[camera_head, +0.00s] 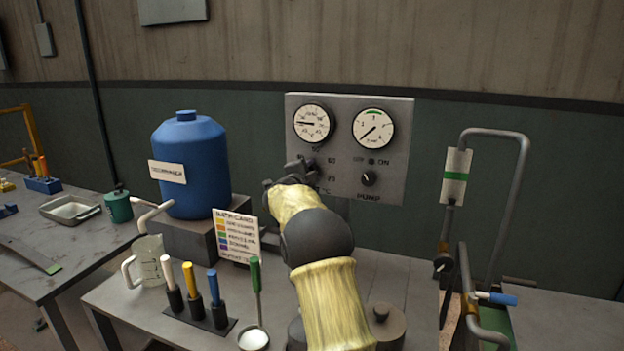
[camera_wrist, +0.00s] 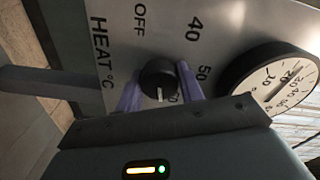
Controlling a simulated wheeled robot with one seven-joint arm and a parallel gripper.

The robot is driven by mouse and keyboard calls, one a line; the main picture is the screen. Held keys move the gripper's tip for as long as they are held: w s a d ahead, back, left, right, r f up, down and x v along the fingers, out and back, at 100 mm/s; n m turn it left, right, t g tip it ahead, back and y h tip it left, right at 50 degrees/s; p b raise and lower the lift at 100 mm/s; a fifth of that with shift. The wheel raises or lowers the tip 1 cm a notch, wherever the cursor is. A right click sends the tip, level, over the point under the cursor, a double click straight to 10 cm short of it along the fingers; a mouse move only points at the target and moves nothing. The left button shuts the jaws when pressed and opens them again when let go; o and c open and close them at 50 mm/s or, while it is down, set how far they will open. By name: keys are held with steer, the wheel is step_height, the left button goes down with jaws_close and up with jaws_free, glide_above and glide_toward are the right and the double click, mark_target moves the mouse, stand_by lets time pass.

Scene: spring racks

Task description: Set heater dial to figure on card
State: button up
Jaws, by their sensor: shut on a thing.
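The heater dial (camera_wrist: 158,78) is a round black knob on the grey panel, marked "HEAT °C", OFF, 40 and 50. Other figures beside it are partly covered. Its white pointer line points down in the wrist view, toward my gripper's body. My gripper (camera_wrist: 161,88) has its two purple fingers on either side of the knob, shut on it. In the head view my gripper (camera_head: 296,174) is at the panel's lower left and hides the dial. The card (camera_head: 236,236) stands on the bench with coloured rows; its figures are too small to read.
The panel (camera_head: 342,104) carries two round gauges (camera_head: 312,124) and a pump knob (camera_head: 369,178). A blue tank (camera_head: 192,163) stands behind the card. A jug (camera_head: 149,262), coloured-handled tools in a rack (camera_head: 209,323) and a ladle (camera_head: 256,290) stand on the bench left of my arm.

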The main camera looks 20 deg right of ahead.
steer(key=m+b, duration=0.1)
steer(key=m, duration=0.1)
steer(key=f+m+b, duration=0.1)
steer(key=m+b, duration=0.1)
steer(key=shift+m, duration=0.3)
steer(key=shift+r+m+b, duration=0.2)
steer(key=shift+m+b, duration=0.95)
steer(key=shift+m, duration=0.75)
steer(key=o, duration=1)
steer(key=shift+s+a+r, duration=0.1)
steer(key=shift+r, duration=0.1)
steer(key=b+v, duration=0.2)
steer(key=v, duration=1.5)
steer(key=shift+s+r+b, duration=0.15)
steer(key=shift+s+b, duration=0.1)
steer(key=shift+b, duration=0.05)
